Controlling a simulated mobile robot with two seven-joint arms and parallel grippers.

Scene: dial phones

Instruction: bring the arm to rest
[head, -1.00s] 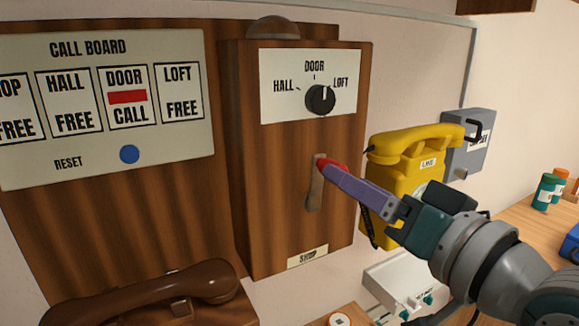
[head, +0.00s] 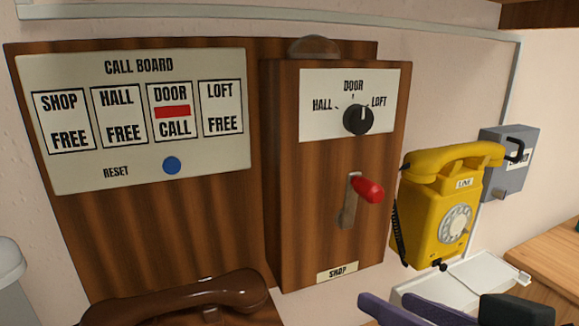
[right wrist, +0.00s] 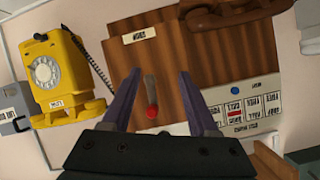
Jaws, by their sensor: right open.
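The crank lever with a red knob (head: 368,189) sticks out from the front of the wooden selector box (head: 330,235), its knob raised. My right gripper (head: 388,300) is at the bottom edge of the head view, below and apart from the lever, with its purple fingers partly cut off. In the right wrist view its fingers (right wrist: 160,75) are spread, with nothing held. The red knob (right wrist: 152,112) shows between and beyond them. The dial (head: 358,119) above the lever points toward LOFT. My left gripper is not in view.
A call board (head: 130,120) at left shows a red DOOR CALL flag and a blue reset button (head: 172,166). A brown handset (head: 190,298) lies below it. A yellow dial phone (head: 440,205) and a grey box (head: 508,160) hang at right. A wooden worktop (head: 553,258) is beyond.

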